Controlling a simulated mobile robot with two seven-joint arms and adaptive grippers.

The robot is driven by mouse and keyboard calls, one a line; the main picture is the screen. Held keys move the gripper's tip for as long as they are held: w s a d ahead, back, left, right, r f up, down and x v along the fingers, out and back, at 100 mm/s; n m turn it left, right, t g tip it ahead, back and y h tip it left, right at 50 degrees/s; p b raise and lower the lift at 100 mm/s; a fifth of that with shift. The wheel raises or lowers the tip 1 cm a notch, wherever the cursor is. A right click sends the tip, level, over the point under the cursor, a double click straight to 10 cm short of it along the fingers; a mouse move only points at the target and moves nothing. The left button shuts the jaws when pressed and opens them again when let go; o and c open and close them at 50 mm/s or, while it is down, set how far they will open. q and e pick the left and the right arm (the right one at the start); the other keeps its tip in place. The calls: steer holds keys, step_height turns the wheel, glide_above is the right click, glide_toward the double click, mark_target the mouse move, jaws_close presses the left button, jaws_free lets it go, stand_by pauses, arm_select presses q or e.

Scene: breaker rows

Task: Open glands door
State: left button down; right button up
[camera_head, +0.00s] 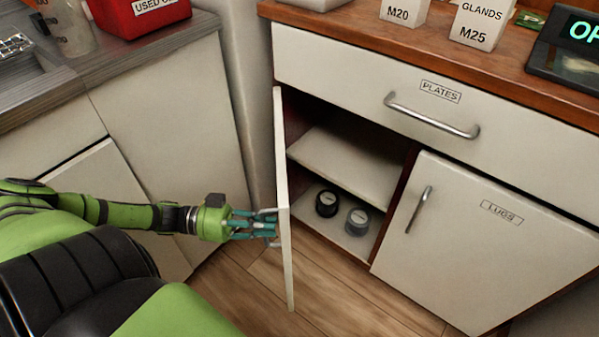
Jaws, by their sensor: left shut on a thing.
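The glands door (283,190) is a white cabinet door, swung wide open and seen nearly edge-on. My left gripper (268,225) is shut on the door's handle (274,243), on the door's left side in the picture. The fingers partly cover the handle. Behind the door the compartment shows a middle shelf (345,165). A black round container (327,203) and a grey round container (358,221) stand on its floor. No label shows on the door from here. My right gripper is not in view.
The closed lugs door (480,240) is right of the open compartment. The plates drawer (400,90) is shut above. A grey-topped counter (130,60) with a red box (140,15) stands left. Wooden floor (330,290) is clear below the door.

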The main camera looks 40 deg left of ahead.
arm_select(q)
steer(key=p+v, duration=0.1)
steer(key=v, duration=0.6)
steer(key=shift+a, duration=0.35)
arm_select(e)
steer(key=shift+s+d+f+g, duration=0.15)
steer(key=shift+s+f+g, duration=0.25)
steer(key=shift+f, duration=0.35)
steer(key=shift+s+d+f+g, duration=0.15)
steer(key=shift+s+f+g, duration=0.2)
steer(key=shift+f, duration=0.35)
arm_select(q)
steer(key=shift+w, duration=0.1)
steer(key=c, duration=1.2)
jaws_free()
steer(key=shift+o, duration=0.2)
